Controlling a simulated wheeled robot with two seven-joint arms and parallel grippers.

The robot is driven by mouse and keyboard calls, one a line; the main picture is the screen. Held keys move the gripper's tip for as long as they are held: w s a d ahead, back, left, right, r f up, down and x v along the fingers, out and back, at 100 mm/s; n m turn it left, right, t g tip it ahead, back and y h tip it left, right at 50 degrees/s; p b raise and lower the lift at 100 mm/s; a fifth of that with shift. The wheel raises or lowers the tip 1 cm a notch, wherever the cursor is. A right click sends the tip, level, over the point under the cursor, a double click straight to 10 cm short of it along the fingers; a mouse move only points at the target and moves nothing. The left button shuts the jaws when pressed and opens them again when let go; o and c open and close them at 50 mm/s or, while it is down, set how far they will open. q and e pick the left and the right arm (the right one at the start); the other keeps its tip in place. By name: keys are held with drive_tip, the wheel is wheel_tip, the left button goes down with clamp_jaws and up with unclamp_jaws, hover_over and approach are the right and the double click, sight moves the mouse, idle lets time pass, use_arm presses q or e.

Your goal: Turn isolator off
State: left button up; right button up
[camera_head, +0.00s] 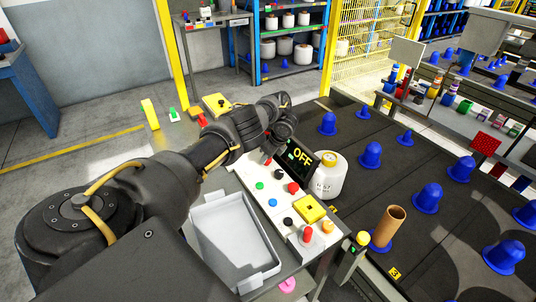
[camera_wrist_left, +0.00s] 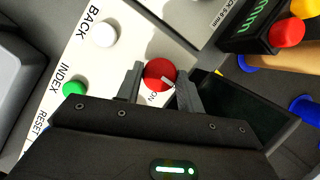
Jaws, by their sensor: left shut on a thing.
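A red round isolator knob (camera_wrist_left: 158,73) with a pale pointer mark sits on a white control panel (camera_wrist_left: 103,63); an "ON" label is partly visible below it in the left wrist view. My left gripper (camera_wrist_left: 160,86) has one finger on each side of the knob and is shut on it. In the head view, my left gripper hangs over the far end of the panel and hides most of the knob. My right gripper is in neither view.
Nearby on the panel are green (camera_head: 260,186), blue (camera_head: 272,202), black (camera_head: 288,221) and red (camera_head: 293,187) buttons and a yellow box (camera_head: 311,209). A grey tray (camera_head: 201,216) lies left. A white container (camera_head: 327,180) stands behind right, beside a dark conveyor (camera_head: 366,188) with blue bobbin holders.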

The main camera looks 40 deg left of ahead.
use_arm(q)
drive_tip(key=o, duration=1)
drive_tip(key=p+v, duration=0.1)
drive_tip(key=v, duration=0.3)
drive_tip(key=shift+w+d+r, duration=0.1)
drive_tip(key=shift+r, duration=0.3)
drive_tip(key=p+v, duration=0.5)
drive_tip(key=v, duration=0.1)
drive_tip(key=shift+p, duration=0.35)
